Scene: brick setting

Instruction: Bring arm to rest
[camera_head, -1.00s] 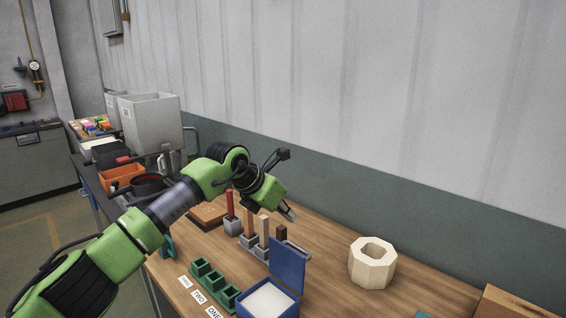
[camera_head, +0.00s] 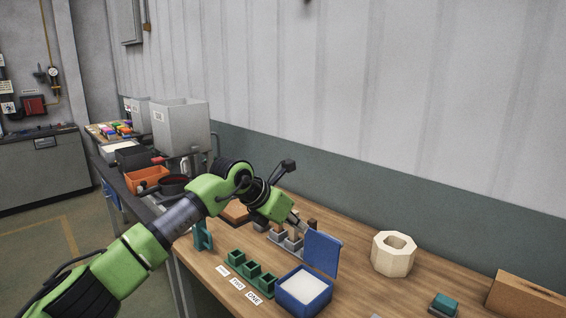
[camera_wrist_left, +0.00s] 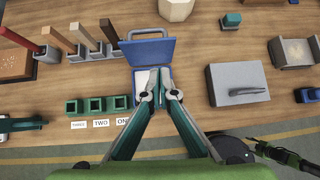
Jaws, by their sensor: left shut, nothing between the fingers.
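My left gripper (camera_head: 298,222) is shut and empty. In the head view it hangs over the table, just left of the blue lid. In the left wrist view the left gripper (camera_wrist_left: 160,95) has its fingertips together above the open blue box (camera_wrist_left: 140,82). In the head view the blue box (camera_head: 322,252) stands open with white inside. A green arm with a dark gripper (camera_wrist_left: 275,152) shows at the lower right of the left wrist view; its jaws are too small to read. The right gripper is not in the head view.
A green three-socket block (camera_head: 252,272) with number labels sits left of the box. Colored sticks (camera_wrist_left: 80,38) stand in grey holders behind it. A cream octagonal ring (camera_head: 393,262) and a wooden box (camera_head: 525,298) are to the right. Bare wood (camera_head: 365,295) lies between.

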